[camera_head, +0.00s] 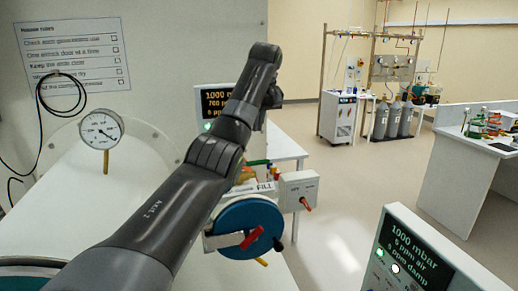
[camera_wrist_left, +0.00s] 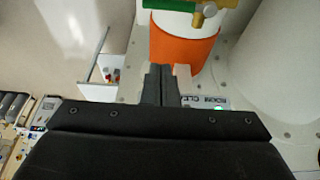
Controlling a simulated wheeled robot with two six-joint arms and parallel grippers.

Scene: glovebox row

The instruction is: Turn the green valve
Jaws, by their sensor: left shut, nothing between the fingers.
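The green valve handle (camera_wrist_left: 180,3) shows at the top edge of the left wrist view, cut off by the frame. It sits by a brass fitting (camera_wrist_left: 198,17) above a white cylinder with an orange band (camera_wrist_left: 183,48). My left gripper (camera_wrist_left: 160,70) is shut and empty, its fingertips in front of the orange band and apart from the green handle in the picture. I cannot tell the gap in depth. In the head view my left arm crosses the middle and hides most of this area and its gripper. My right gripper is not in view.
In the head view a blue round wheel (camera_head: 236,216) with a red handle stands below a FILL label (camera_head: 266,187). A round gauge (camera_head: 101,129) stands at left. Display panels (camera_head: 411,250) stand at lower right and behind my arm. Open floor (camera_head: 365,180) lies to the right.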

